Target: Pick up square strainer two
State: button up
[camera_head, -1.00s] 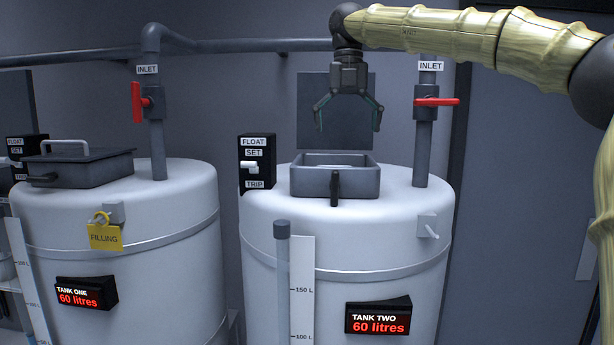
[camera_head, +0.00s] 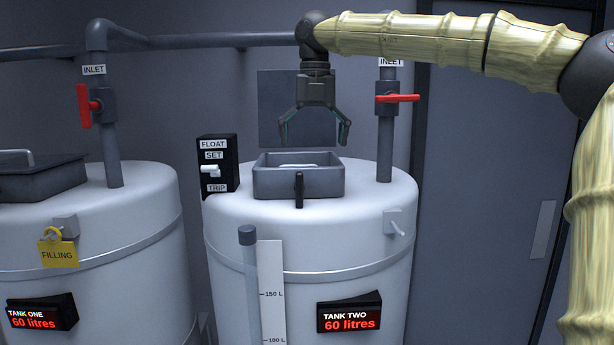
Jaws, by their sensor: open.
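On tank two (camera_head: 310,235), a square grey hopper box (camera_head: 275,184) stands with its lid (camera_head: 275,105) raised behind it. Inside the box a pale bar (camera_head: 298,166) shows just above the front wall; it may be part of square strainer two, most of which the wall hides. My gripper (camera_head: 314,138) points down over the box, slightly right of its middle. Its fingers are spread and empty, with the tips just above the box's rim in the picture.
A red-handled inlet valve (camera_head: 397,98) and pipe stand right of the box. A black float switch box (camera_head: 218,165) stands left. Tank one (camera_head: 130,220) has a closed grey hopper (camera_head: 45,178) and a yellow FILLING tag (camera_head: 58,253).

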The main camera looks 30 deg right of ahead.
jog(key=shift+g, duration=0.4)
jog(key=w+f, duration=0.2)
jog(key=w, duration=0.1)
jog(key=w+f+p, duration=0.1)
jog(key=w+f, duration=0.2)
jog(key=w+f+p, duration=0.1)
jog(key=w+f, duration=0.1)
jog(key=w, duration=0.1)
jog(key=shift+d+f, duration=0.2)
jog(key=shift+f, duration=0.2)
jog(key=s, duration=0.1)
jog(key=s+r, duration=0.1)
jog(key=s, duration=0.1)
jog(key=shift+s+r, duration=0.1)
jog(key=shift+r, duration=0.05)
jog(key=shift+s+r, duration=0.1)
jog(key=shift+s, duration=0.15)
jog(key=c, duration=0.4)
jog(key=shift+w+a+f, duration=0.1)
jog(key=shift+w+f, duration=0.15)
jog(key=shift+w, duration=0.25)
jog(key=shift+w+a+f, duration=0.1)
jog(key=shift+w+f, duration=0.15)
jog(key=shift+w, duration=0.25)
jog(key=c, duration=0.8)
jog(key=shift+s+d+r, duration=0.15)
jog(key=shift+s+r, duration=0.05)
jog(key=shift+s, duration=0.3)
jog(key=shift+w, duration=0.1)
